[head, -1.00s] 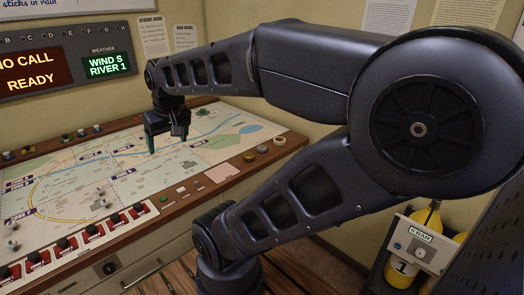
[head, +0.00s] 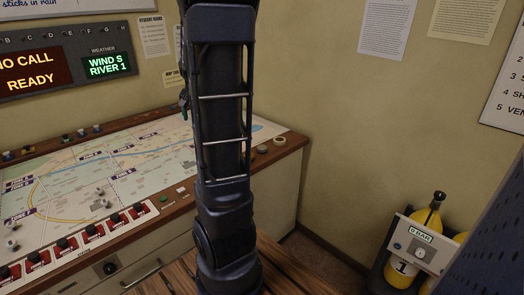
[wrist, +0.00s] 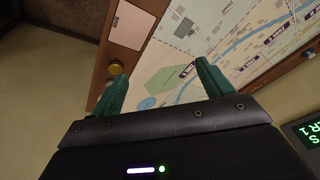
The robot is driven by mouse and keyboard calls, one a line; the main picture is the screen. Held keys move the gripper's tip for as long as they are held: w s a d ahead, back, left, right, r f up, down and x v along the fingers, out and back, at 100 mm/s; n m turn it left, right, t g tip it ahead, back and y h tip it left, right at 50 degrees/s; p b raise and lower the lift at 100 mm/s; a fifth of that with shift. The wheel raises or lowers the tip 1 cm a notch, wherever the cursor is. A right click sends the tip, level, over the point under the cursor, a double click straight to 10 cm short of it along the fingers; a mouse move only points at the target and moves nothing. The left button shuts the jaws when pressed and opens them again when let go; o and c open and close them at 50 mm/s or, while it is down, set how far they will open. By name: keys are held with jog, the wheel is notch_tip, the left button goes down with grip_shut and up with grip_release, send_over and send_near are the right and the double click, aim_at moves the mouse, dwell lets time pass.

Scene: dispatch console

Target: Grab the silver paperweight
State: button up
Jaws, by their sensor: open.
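I cannot pick out a silver paperweight with certainty in either current view. Small grey pieces (head: 101,191) stand on the map; they are too small to identify. A round brass-coloured object (wrist: 115,67) sits on the wooden rim, just beyond the left fingertip in the wrist view. My gripper (wrist: 160,78) is open, its two green fingers apart with nothing between them, above the console's right end. In the head view my upright arm hides most of the gripper and part of the console rim.
The map console (head: 130,160) has a wooden rim with red switches (head: 90,238) along its front. A round object (head: 262,149) and a pale ring (head: 279,141) lie on its right rim. Yellow cylinders (head: 428,218) stand at the right. The wall above the rim's right end is bare.

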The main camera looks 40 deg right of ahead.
jog(key=w+d+f+m+g+h, duration=0.1)
jog(key=w+d+f+m, duration=0.2)
jog(key=d, duration=0.5)
jog(key=w+d+f+m+g+h, duration=0.1)
jog(key=d+f+m, duration=0.1)
jog(key=d+f, duration=0.55)
jog(key=m+g+h, duration=0.1)
jog(key=m+g, duration=0.1)
jog(key=m, duration=0.2)
send_near(262, 147)
jog(key=x, duration=0.4)
jog(key=shift+w+d, duration=0.15)
jog(key=shift+d, duration=0.25)
jog(key=shift+a+x, duration=0.15)
jog(key=shift+x, duration=1.1)
jog(key=shift+a+x, duration=0.1)
jog(key=shift+x, duration=1.15)
jog(key=c, duration=1.4)
